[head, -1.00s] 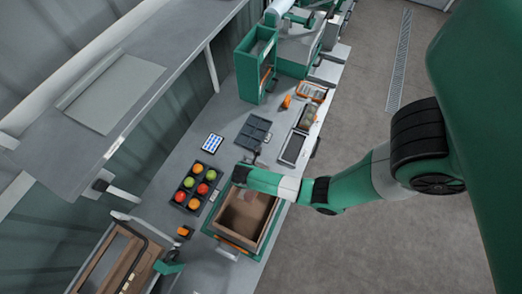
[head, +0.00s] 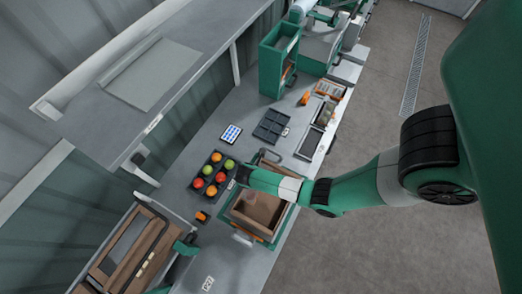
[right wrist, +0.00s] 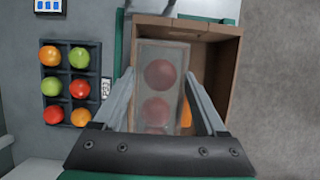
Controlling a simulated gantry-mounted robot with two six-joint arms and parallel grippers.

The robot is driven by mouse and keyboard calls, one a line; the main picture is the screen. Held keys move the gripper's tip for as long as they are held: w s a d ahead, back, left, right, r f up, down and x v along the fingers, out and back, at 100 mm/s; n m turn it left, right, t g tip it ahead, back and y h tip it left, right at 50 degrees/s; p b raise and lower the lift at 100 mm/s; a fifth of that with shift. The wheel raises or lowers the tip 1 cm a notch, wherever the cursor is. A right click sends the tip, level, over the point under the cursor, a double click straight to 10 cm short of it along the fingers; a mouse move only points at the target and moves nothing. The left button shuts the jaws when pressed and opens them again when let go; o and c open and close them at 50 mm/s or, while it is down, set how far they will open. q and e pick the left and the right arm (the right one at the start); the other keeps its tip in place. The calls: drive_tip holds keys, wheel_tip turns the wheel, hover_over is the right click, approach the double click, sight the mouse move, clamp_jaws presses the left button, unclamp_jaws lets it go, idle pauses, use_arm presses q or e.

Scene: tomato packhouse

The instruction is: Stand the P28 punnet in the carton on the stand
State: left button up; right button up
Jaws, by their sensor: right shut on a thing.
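The brown open carton (head: 268,208) sits on a green stand (head: 236,232) on the bench. The carton (right wrist: 233,75) also fills the middle of the right wrist view. My right gripper (right wrist: 162,92) is shut on a clear-topped punnet (right wrist: 150,52), its fingers along the punnet's two sides. Red tomatoes show through the punnet. The punnet overlaps the carton's opening; its height against the rim is unclear. In the head view my right wrist is above the carton's far side, and the punnet is hidden. My left gripper is not clearly visible.
A dark tray (head: 203,187) of red, orange and green tomatoes stands left of the carton. A brown crate (head: 125,255) is at lower left.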

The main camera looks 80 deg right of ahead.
use_arm(q)
wheel_tip(320, 180, down, 10)
drive_tip(key=b, duration=0.9)
use_arm(e)
wheel_tip(320, 180, down, 12)
drive_tip(key=shift+r, duration=0.1)
drive_tip(key=o, duration=1.3)
drive_tip(key=shift+c, duration=1.1)
wheel_tip(320, 180, up, 10)
drive_tip(key=p, duration=1)
drive_tip(key=shift+r+p, duration=0.15)
drive_tip(key=shift+p, duration=0.2)
use_arm(q)
wheel_tip(320, 180, up, 11)
drive_tip(key=shift+f, duration=0.2)
